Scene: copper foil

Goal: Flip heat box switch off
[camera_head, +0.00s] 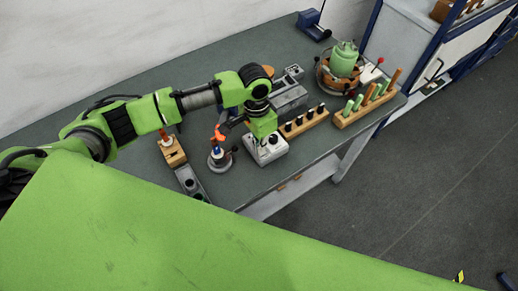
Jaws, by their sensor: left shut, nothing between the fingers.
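A small whitish box (277,154), which looks like the heat box, stands near the front edge of the grey-green workbench (145,112). My left arm comes in from the left, and my left gripper (267,138) points down at the top of this box. The gripper is shut with nothing in it. Its tips are at or just above the box top; I cannot tell if they touch. The switch is too small or hidden behind the gripper, so its position cannot be read. My right gripper is not in view.
Left of the box is a round stand with an orange-topped item (219,133). Close on its right are a wooden block of dark-handled tools (304,123) and a grey metal box (290,101).

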